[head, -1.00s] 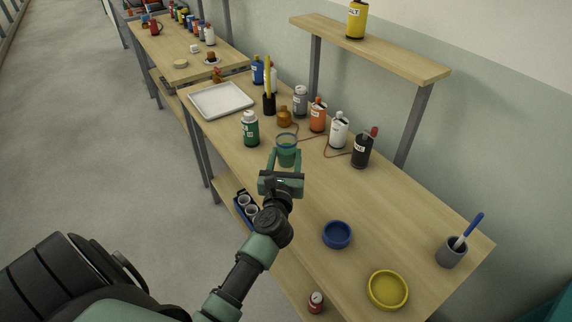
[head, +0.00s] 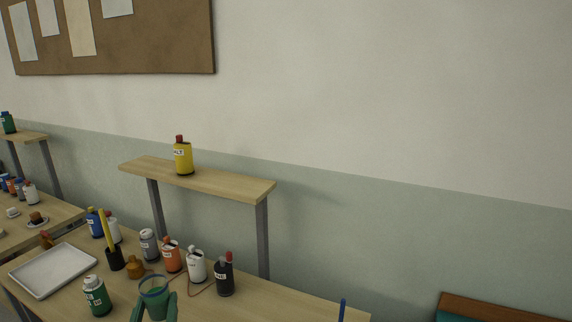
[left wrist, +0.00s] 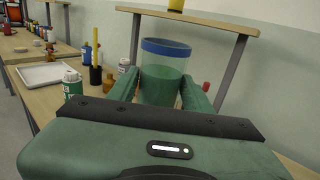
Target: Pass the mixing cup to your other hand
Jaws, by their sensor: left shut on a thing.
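The mixing cup (left wrist: 163,75) is a clear cup with a blue rim and green contents. In the left wrist view it stands upright between the fingers of my left gripper (left wrist: 160,92), which is shut on it. In the head view the cup (head: 154,290) shows at the bottom edge, with the fingertips of my left gripper (head: 154,306) on either side. The rest of that gripper is below the frame. My right gripper is in neither view.
A white tray (head: 52,268), a green bottle (head: 97,296) and a black bottle (head: 225,276) stand on the bench. More bottles line its back. A raised shelf (head: 200,180) holds a yellow bottle (head: 183,157). A cork board (head: 120,40) hangs on the wall.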

